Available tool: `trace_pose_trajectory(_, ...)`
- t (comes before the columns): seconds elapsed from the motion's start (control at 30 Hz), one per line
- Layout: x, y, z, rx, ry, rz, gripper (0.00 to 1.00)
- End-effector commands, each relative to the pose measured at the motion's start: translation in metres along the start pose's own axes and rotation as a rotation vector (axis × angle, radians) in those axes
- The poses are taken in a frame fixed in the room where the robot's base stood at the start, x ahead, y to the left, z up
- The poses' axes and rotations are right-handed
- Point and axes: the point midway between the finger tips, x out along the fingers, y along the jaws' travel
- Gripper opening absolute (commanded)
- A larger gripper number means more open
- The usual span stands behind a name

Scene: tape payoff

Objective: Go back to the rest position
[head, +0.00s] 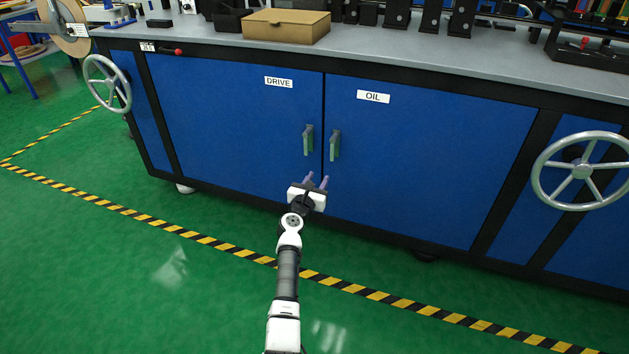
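My gripper (317,182) is in the head view, at the end of my outstretched arm, in front of the blue cabinet doors. Its two purple-grey fingertips are apart, with nothing seen between them. It is a little below the two green door handles, the DRIVE door's handle (308,140) and the OIL door's handle (334,145), and looks clear of both. The DRIVE door (235,110) and the OIL door (420,150) are both shut. How far the fingertips are from the doors is hard to tell.
A handwheel (583,172) sticks out at the right and another handwheel (107,83) at the left. A cardboard box (286,26) lies on the grey bench top (380,45). Yellow-black floor tape (350,288) runs before the cabinet. The green floor in front is clear.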

Motion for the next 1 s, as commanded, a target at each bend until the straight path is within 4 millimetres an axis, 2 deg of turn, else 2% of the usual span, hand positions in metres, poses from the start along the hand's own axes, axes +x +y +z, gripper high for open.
trace_pose_trajectory(0.57, 0.001, -0.001, 0.0, -0.001, -0.001, 0.0, 0.36)
trace_pose_trajectory(0.67, -0.001, 0.005, 0.011, -0.027, -0.024, 0.01, 0.36)
trace_pose_trajectory(0.77, -0.007, 0.023, 0.045, -0.113, -0.1, 0.04, 0.36)
trace_pose_trajectory(0.87, -0.024, 0.054, 0.101, -0.257, -0.229, 0.076, 0.36)
trace_pose_trajectory(1.0, -0.068, 0.102, 0.188, -0.49, -0.453, 0.1, 0.36)
